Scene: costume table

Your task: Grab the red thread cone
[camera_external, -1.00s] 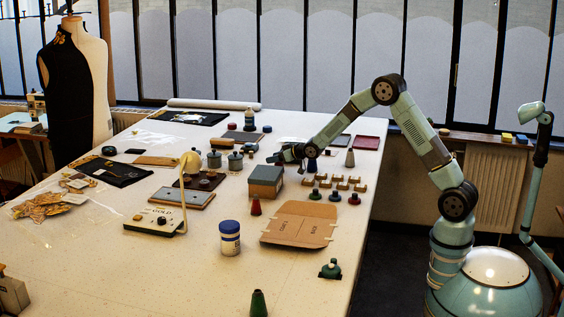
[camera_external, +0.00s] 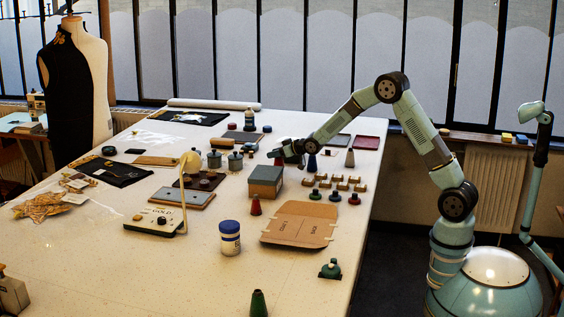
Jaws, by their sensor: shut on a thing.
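My gripper (camera_external: 280,153) is over the far part of the table, to the left of a dark blue cone (camera_external: 311,162). It is shut on a dark red thing (camera_external: 278,161), which looks like the red thread cone. Only a small part of it shows below the fingers, and I cannot tell whether it still touches the table. Another red cone (camera_external: 256,206) stands upright nearer the camera, in front of the grey-green box, apart from my gripper.
A grey-green box (camera_external: 265,180) stands in front of my gripper. A grey cone (camera_external: 350,158) and several small wooden blocks (camera_external: 340,183) are to the right. Lidded pots (camera_external: 235,162) are to the left.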

